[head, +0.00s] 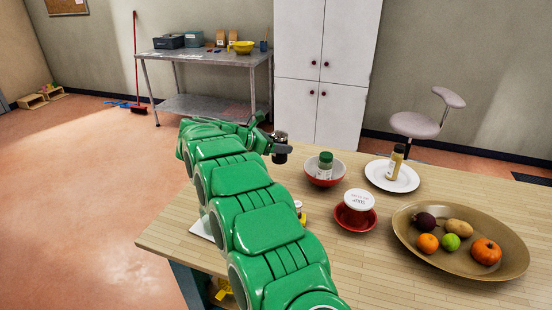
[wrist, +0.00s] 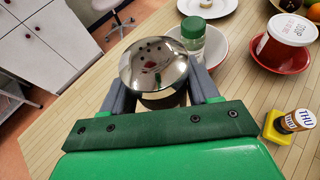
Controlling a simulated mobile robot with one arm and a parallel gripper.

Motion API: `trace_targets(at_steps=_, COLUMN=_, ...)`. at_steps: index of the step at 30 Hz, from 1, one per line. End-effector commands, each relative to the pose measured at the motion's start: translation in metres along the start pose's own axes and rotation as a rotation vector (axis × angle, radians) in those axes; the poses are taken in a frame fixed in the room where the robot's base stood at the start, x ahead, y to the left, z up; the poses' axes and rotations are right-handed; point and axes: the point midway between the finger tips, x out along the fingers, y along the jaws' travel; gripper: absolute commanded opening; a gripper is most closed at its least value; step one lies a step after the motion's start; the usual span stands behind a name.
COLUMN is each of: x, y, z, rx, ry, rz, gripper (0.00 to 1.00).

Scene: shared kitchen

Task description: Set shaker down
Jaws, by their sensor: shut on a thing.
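The shaker (wrist: 155,66) has a shiny domed metal top with small holes and fills the middle of the wrist view. My gripper (wrist: 158,95) is shut on it, with one grey finger on each side. In the head view the shaker (head: 280,142) shows as a small dark and silver cylinder at the end of my green arm, near the table's far left edge. My gripper (head: 268,145) is partly seen there. The shaker's underside is hidden, so I cannot tell whether it touches the wooden table (head: 400,270).
A red and white bowl (head: 324,176) holding a green-capped jar is just right of the shaker. A white plate (head: 392,178) with a bottle, a red bowl (head: 355,218) with a white tub, and a fruit platter (head: 405,232) stand further right. A small bottle on a yellow piece (wrist: 275,128) is near.

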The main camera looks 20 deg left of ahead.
Motion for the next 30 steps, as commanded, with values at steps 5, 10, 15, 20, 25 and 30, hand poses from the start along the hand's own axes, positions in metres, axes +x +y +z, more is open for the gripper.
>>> trace_targets(at_steps=5, x=0.007, y=0.014, z=-0.005, rx=0.001, ry=-0.001, rz=0.0, gripper=0.25)
trace_targets(at_steps=10, x=0.013, y=0.024, z=-0.013, rx=0.001, ry=-0.001, rz=0.001, gripper=0.25)
trace_targets(at_steps=15, x=0.021, y=0.033, z=-0.025, rx=0.0, ry=0.0, rz=-0.001, gripper=0.25)
trace_targets(at_steps=20, x=0.027, y=0.042, z=-0.032, rx=0.003, ry=-0.001, rz=0.0, gripper=0.25)
trace_targets(at_steps=25, x=0.034, y=0.05, z=-0.043, rx=-0.001, ry=-0.001, rz=0.0, gripper=0.25)
trace_targets(at_steps=30, x=0.037, y=0.057, z=-0.046, rx=0.003, ry=-0.001, rz=0.001, gripper=0.25)
